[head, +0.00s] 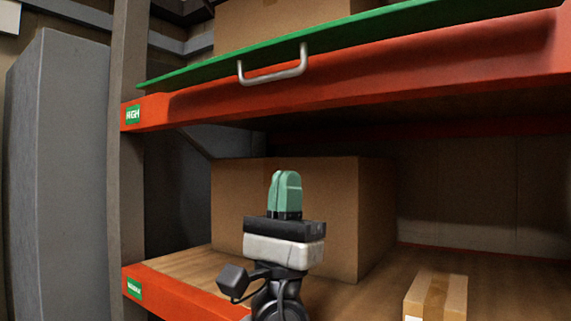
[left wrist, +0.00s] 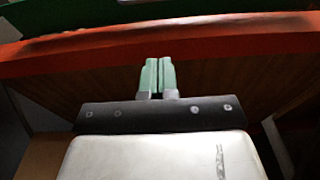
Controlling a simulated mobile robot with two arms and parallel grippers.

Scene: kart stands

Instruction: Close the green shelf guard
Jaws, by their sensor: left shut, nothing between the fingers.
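The green shelf guard (head: 345,39) is a long thin panel at the upper shelf, just above the orange beam (head: 350,83). It lies tilted out, seen nearly edge-on, with a metal handle (head: 273,74) on its front side. A green strip of the guard (left wrist: 75,15) shows at the top of the left wrist view. My left gripper (head: 285,175) has green fingers pointing up, shut and empty, below the handle and apart from it. In the left wrist view the fingers (left wrist: 158,62) stand below the orange beam. My right gripper is in neither view.
A large cardboard box (head: 375,210) stands on the lower shelf behind my left gripper. A smaller box (head: 436,296) sits at the lower right. Another box (head: 290,20) is on the upper shelf. A grey upright (head: 126,180) and a grey cabinet (head: 60,170) are at left.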

